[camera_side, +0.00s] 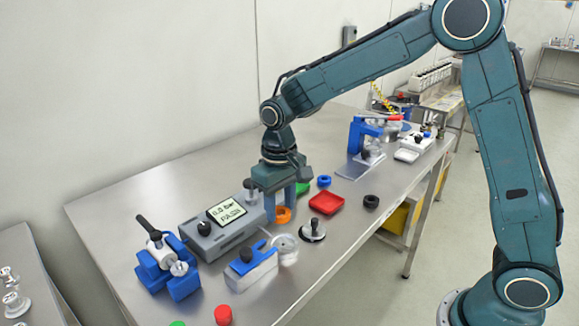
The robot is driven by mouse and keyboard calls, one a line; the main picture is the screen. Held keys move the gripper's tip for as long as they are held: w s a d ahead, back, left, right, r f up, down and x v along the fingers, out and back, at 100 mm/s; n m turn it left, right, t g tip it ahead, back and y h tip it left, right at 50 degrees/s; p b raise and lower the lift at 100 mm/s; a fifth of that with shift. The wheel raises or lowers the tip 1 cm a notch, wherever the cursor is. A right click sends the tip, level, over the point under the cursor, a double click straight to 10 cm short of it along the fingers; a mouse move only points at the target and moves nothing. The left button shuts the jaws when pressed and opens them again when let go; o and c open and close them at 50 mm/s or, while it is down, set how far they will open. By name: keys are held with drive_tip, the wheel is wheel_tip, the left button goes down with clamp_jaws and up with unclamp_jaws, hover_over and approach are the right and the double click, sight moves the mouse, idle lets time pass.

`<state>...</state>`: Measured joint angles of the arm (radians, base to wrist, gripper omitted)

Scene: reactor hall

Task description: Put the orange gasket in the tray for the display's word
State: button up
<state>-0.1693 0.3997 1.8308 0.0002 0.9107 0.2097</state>
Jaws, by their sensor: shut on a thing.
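The orange gasket (283,215) is at the fingertips of my gripper (282,202), which points down and is shut on it. The gasket is at or just above the steel table; I cannot tell if it touches. The grey display box (222,228) stands to the left, with a lit screen (227,212) reading "0.0 bar" and a word below that looks like "FÜLLEN", small and tilted. A red tray (327,203) lies empty to the right of my gripper. A green thing (303,188), perhaps another tray, is mostly hidden behind my gripper.
A blue ring (324,181) and a black ring (371,201) lie near the red tray. A clear beaker (285,248), a dark-knobbed disc (312,231) and a blue-white block (251,266) stand in front. A blue clamp fixture (166,262) is left; a blue stand (359,138) is behind.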

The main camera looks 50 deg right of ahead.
drive_tip(key=w+d+r+m, duration=0.4)
drive_tip(key=w+d+r, duration=0.2)
drive_tip(key=d, duration=0.3)
drive_tip(key=w+d+r+m, duration=0.4)
drive_tip(key=w+d+r, duration=0.2)
drive_tip(key=d, duration=0.4)
drive_tip(key=shift+w+d+r+m, duration=0.15)
drive_tip(key=shift+w+r+m, duration=0.2)
drive_tip(key=shift+w, duration=0.2)
drive_tip(key=shift+f, duration=0.15)
wheel_tip(320, 180, down, 16)
drive_tip(key=shift+r, duration=0.25)
drive_tip(key=shift+f, duration=0.15)
drive_tip(key=shift+f, duration=1.95)
drive_tip(key=shift+f, duration=0.15)
